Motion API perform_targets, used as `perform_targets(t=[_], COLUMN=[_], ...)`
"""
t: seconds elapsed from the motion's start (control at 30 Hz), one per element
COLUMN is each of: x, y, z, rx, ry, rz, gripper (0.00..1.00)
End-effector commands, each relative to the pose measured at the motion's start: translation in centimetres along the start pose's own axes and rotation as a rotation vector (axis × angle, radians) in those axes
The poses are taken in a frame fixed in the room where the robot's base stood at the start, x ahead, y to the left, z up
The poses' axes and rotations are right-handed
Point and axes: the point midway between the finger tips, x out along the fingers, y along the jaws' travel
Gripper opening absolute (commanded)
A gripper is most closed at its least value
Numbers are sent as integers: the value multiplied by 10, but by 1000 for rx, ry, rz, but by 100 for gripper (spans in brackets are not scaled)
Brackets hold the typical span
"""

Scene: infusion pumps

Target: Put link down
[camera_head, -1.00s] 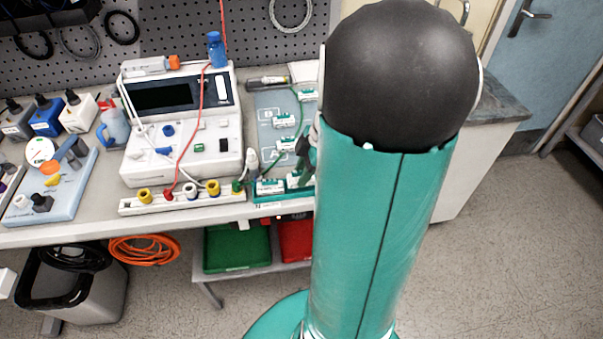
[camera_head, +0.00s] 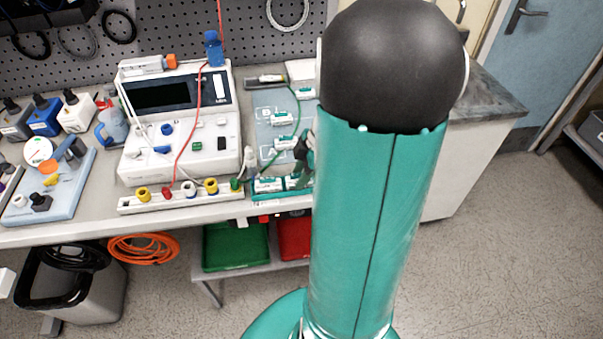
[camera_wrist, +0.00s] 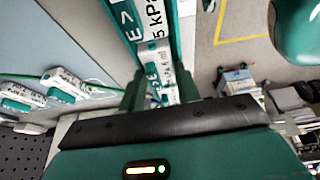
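A small white-and-teal link (camera_wrist: 156,66) lies between the two fingers of my gripper (camera_wrist: 160,90) in the wrist view, over a teal tray (camera_wrist: 124,24) with white label strips. The fingers stand on either side of the link; whether they press on it cannot be told. In the head view, my gripper (camera_head: 307,150) is mostly hidden behind my arm, at the right of the board. Two white-and-teal links (camera_head: 268,185) (camera_head: 292,183) show in the teal tray (camera_head: 262,196) at the bench's front edge.
More links (camera_head: 284,119) lie on the grey-blue board (camera_head: 264,100), with a green cable among them. They also show in the wrist view (camera_wrist: 68,82). A white pump tester (camera_head: 178,120) with coloured sockets and a red cable stands left. Floor is free at right.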

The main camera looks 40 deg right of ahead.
Motion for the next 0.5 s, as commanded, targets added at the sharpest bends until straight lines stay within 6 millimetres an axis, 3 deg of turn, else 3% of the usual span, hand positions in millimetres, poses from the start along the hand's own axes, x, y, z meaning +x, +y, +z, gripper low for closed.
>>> perform_targets(t=[0.03,0.27,0.5], x=[12,3,-46], y=[-6,-6,-4], z=[4,1,-1], rx=[1,-3,-1], ry=[-6,-7,-5], rz=[-20,-17,-8], gripper=[51,51,52])
